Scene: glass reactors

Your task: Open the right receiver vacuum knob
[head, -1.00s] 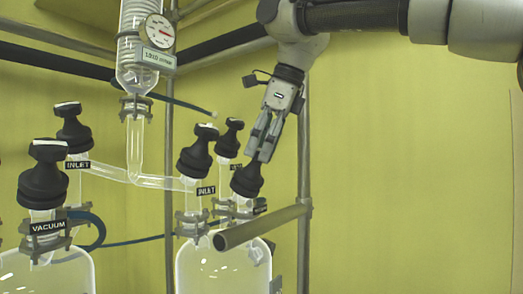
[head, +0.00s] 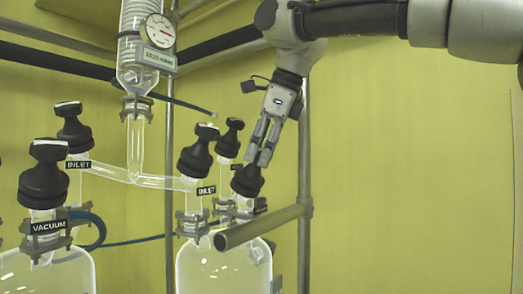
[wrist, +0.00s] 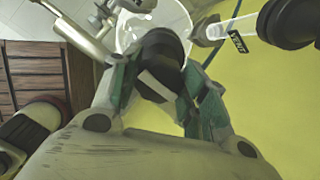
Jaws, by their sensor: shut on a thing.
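The right receiver (head: 222,268) is a clear glass vessel at the bottom centre of the head view. A black knob (head: 246,181) stands at its right side, and the label below it is too small and covered to read. My gripper (head: 262,158) comes down from above and is shut on this knob's top. In the wrist view the knob (wrist: 160,62) sits between my two fingers (wrist: 160,88), with its light-topped handle between the pads. Another black knob (head: 196,150), above an INLET label, stands just left of my gripper.
A grey horizontal rail (head: 262,226) crosses in front of the receiver, close below the knob. A further black knob (head: 230,138) stands behind, left of my fingers. A vertical post (head: 304,150) is just right of my gripper. A VACUUM-labelled knob (head: 44,175) stands far left.

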